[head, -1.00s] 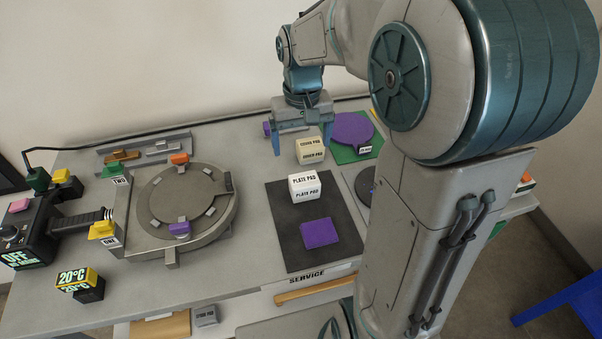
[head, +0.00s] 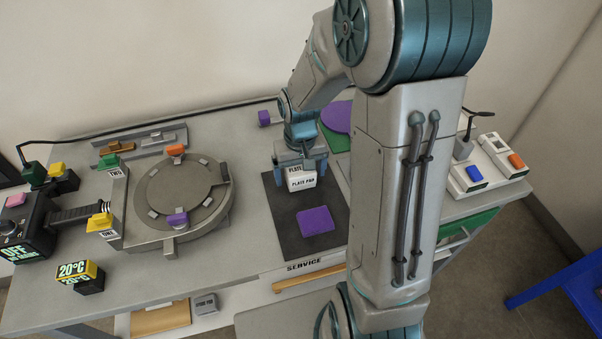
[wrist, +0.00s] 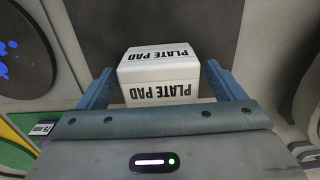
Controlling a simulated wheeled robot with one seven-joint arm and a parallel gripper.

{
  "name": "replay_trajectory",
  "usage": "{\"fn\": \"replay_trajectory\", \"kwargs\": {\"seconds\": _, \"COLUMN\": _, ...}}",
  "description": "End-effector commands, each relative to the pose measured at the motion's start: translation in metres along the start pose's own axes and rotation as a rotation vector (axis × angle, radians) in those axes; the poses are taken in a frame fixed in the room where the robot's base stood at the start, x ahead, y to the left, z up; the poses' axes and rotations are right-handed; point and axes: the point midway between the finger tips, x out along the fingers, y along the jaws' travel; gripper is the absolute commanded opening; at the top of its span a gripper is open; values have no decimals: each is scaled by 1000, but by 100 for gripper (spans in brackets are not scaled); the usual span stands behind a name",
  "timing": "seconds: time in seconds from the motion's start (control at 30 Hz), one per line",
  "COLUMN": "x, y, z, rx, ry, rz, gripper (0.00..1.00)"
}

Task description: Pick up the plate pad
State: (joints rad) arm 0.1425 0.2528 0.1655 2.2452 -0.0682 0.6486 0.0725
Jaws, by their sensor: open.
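The plate pad (head: 302,181) is a white block with black "PLATE PAD" lettering. It sits on the dark mat (head: 283,220) near its far end. My gripper (head: 301,170) is right over or just behind it, pointing down. In the wrist view the plate pad (wrist: 160,77) lies between the two blue fingers of my gripper (wrist: 160,92), which are open with a gap visible at each side. Whether the fingers reach down beside the block is hard to tell.
A purple pad (head: 316,220) lies nearer on the same mat. A round fixture (head: 181,200) with coloured clips stands to the left. A purple disc (head: 337,115) on a green sheet is behind my arm. A white switch box (head: 489,165) is at the right.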

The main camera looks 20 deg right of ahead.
Motion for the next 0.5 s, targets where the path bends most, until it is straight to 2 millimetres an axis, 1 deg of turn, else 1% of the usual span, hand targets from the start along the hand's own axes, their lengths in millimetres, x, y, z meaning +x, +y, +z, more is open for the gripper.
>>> {"fn": "replay_trajectory", "kwargs": {"seconds": 0.23, "x": 2, "y": 0, "z": 0, "rx": 0, "ry": 0, "rz": 0, "gripper": 89}}
{"fn": "replay_trajectory", "kwargs": {"seconds": 0.27, "x": 2, "y": 0, "z": 0, "rx": -1, "ry": 0, "rz": 0, "gripper": 81}}
{"fn": "replay_trajectory", "kwargs": {"seconds": 0.3, "x": 2, "y": 0, "z": 0, "rx": -1, "ry": 0, "rz": 0, "gripper": 70}}
{"fn": "replay_trajectory", "kwargs": {"seconds": 0.37, "x": 2, "y": 0, "z": 0, "rx": -1, "ry": 1, "rz": 0, "gripper": 53}}
{"fn": "replay_trajectory", "kwargs": {"seconds": 0.4, "x": 2, "y": 0, "z": 0, "rx": -1, "ry": 1, "rz": 0, "gripper": 42}}
{"fn": "replay_trajectory", "kwargs": {"seconds": 0.5, "x": 1, "y": 0, "z": 0, "rx": -1, "ry": 1, "rz": 0, "gripper": 41}}
